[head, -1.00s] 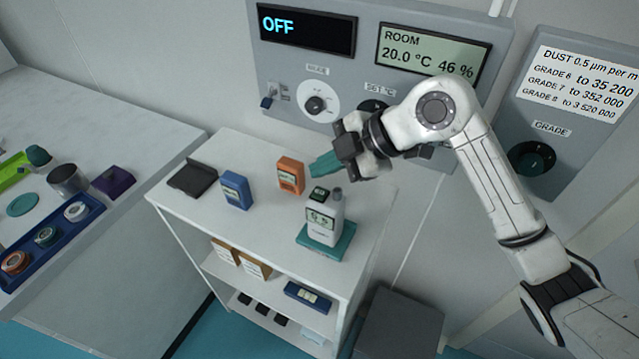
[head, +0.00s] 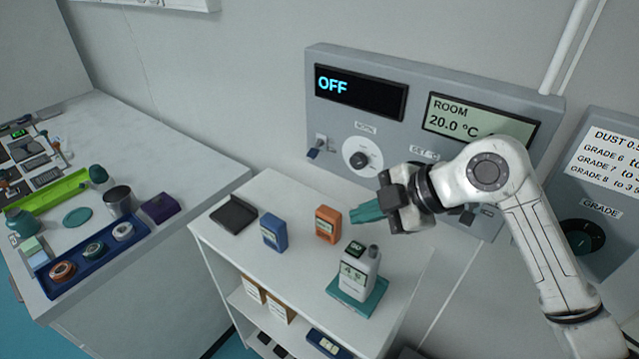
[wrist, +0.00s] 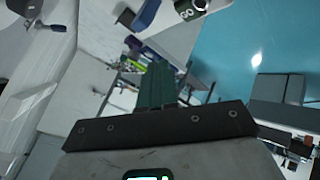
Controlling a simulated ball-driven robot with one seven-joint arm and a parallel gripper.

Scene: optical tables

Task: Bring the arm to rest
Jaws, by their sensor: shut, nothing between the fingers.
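My gripper (head: 355,213) is at the end of my raised white arm, at right of centre in the head view. Its teal fingers are shut together with nothing between them and point left. They are in the air above the white shelf unit (head: 300,285), near the orange handheld device (head: 327,224) and up behind the grey-white instrument (head: 358,272). I cannot tell the exact gap. In the wrist view the closed teal fingers (wrist: 157,88) show at the centre.
A wall panel (head: 400,150) with a dial and a display reading OFF stands behind my arm. A blue device (head: 273,232) and a dark flat stand (head: 234,214) are on the shelf top. A table (head: 170,180) with a blue tray (head: 92,262) is at left.

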